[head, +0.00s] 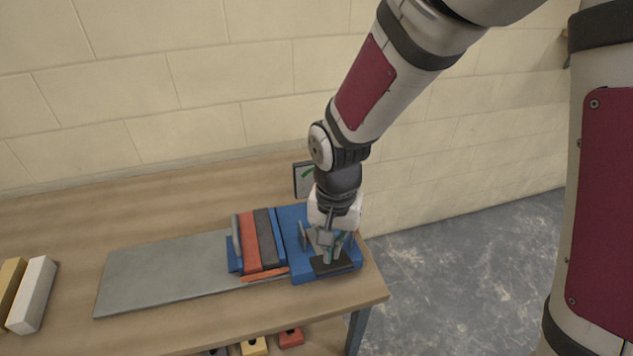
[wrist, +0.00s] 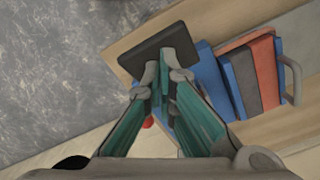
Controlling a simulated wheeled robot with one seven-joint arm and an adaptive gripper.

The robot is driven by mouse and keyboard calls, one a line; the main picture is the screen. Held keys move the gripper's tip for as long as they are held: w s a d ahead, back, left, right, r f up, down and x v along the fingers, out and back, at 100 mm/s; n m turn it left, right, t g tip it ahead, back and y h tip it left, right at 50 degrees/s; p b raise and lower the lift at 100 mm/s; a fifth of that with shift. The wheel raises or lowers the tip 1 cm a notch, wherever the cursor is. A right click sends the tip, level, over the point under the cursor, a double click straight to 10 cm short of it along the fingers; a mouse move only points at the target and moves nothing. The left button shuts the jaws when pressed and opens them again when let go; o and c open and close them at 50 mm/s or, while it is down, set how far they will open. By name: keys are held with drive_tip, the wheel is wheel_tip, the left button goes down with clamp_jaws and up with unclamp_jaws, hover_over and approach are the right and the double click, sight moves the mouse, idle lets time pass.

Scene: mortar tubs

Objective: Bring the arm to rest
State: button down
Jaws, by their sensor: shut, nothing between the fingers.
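My gripper (head: 328,258) is shut with nothing between its fingers. In the head view it points down over a blue block-like base (head: 297,268) at the right end of the wooden table. In the wrist view my gripper (wrist: 163,58) has its fingertips together in front of a dark flat plate (wrist: 140,62). I cannot tell whether the fingertips touch the plate. The plate also shows in the head view (head: 338,267), just below the fingers. My arm reaches down from the upper right, and the wrist hides part of the blue base.
A red and dark grey block assembly with a handle (head: 251,242) stands left of the blue base, beside a long grey slab (head: 165,274). White (head: 32,295) and yellow (head: 8,286) bars lie at the far left. A small dark-framed panel (head: 303,178) stands behind. A wall closes the back.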

drive_tip(key=shift+t, duration=0.5)
drive_tip(key=d+r, duration=0.2)
drive_tip(key=r, duration=0.1)
drive_tip(key=d+r, duration=0.1)
drive_tip(key=r, duration=0.1)
drive_tip(key=shift+w+r, duration=0.15)
drive_tip(key=shift+r, duration=0.05)
drive_tip(key=s+d+r+n+t, duration=0.1)
drive_tip(key=s+d+r+t, duration=0.1)
drive_tip(key=s+d+r, duration=0.4)
drive_tip(key=s+d+r+n+t, duration=0.1)
drive_tip(key=s+d+r+t, duration=0.1)
drive_tip(key=s+d+r, duration=0.4)
wheel_tip(320, 180, up, 6)
drive_tip(key=shift+s+d+f+n+t, duration=0.1)
drive_tip(key=shift+s+d+n+t, duration=0.25)
drive_tip(key=shift+d, duration=0.25)
